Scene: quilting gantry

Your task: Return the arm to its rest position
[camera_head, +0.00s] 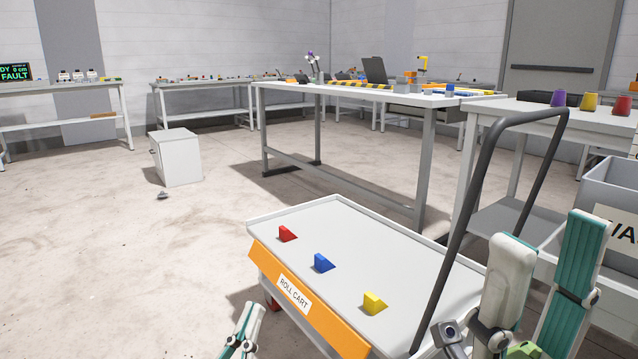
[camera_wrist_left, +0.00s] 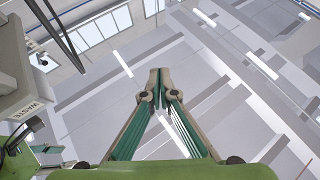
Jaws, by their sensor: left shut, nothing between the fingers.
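My left gripper (camera_head: 256,308) shows at the bottom of the head view, in front of the cart's near left side, pointing up. In the left wrist view my left gripper (camera_wrist_left: 160,72) has its fingertips together with nothing between them, against the ceiling. The rest of the left arm is out of view. My right gripper (camera_head: 550,228) stands at the lower right of the head view, pointing up. Its two fingers are wide apart and nothing shows between them.
A roll cart (camera_head: 350,222) carries red (camera_head: 288,234), blue (camera_head: 323,263) and yellow (camera_head: 374,303) wedges. Its dark handle (camera_head: 478,170) rises beside my right gripper. A grey waste bin (camera_head: 606,190) stands at the right. A white cabinet (camera_head: 178,160) stands on open floor at left.

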